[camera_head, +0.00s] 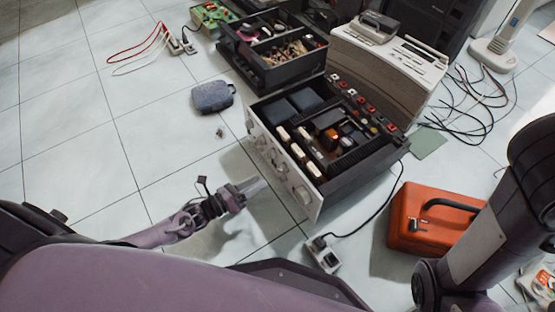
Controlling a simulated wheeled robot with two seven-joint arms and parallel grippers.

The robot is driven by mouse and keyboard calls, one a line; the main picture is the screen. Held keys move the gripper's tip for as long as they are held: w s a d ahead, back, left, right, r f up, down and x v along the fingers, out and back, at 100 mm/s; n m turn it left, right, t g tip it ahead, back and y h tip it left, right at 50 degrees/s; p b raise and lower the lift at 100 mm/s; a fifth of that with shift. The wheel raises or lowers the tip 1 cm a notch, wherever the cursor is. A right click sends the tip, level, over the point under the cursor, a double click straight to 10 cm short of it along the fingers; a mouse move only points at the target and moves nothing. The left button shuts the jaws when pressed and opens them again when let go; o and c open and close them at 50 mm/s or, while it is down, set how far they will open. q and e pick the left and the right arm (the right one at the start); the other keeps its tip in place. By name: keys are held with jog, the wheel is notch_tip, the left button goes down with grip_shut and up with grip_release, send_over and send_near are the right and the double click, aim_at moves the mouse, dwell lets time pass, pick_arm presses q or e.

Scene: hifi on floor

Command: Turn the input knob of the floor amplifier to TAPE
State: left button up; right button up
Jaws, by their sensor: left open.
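The floor amplifier (330,130) stands on the tiles with its top off, its inner parts showing. Its silver front panel (258,128) faces the lower left and carries several knobs, among them a large knob (304,194) near the panel's lower right end. The lettering is too small to read, so I cannot tell which knob is the input knob or where it points. My left gripper (257,187) is open and empty, just in front of the panel and to the left of the large knob, seemingly apart from it. My right arm shows at the right; its gripper is out of view.
An orange toolbox (432,217) stands right of the amplifier. A power strip (322,255) with a cable lies in front. Behind are a black parts box (272,50) and a beige device (390,60). A dark pouch (213,96) lies left; the left floor is mostly clear.

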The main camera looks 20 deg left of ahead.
aim_at(279, 170)
pick_arm(q)
jog(key=b+x, duration=0.3)
jog(key=x, duration=0.4)
jog(key=shift+w+d, duration=0.15)
jog(key=shift+w, duration=0.05)
jog(key=shift+c, duration=0.4)
jog(key=c, duration=0.9)
jog(key=shift+n, duration=0.4)
jog(key=n+p, duration=0.2)
jog(key=n, duration=0.7)
jog(key=shift+f, duration=0.1)
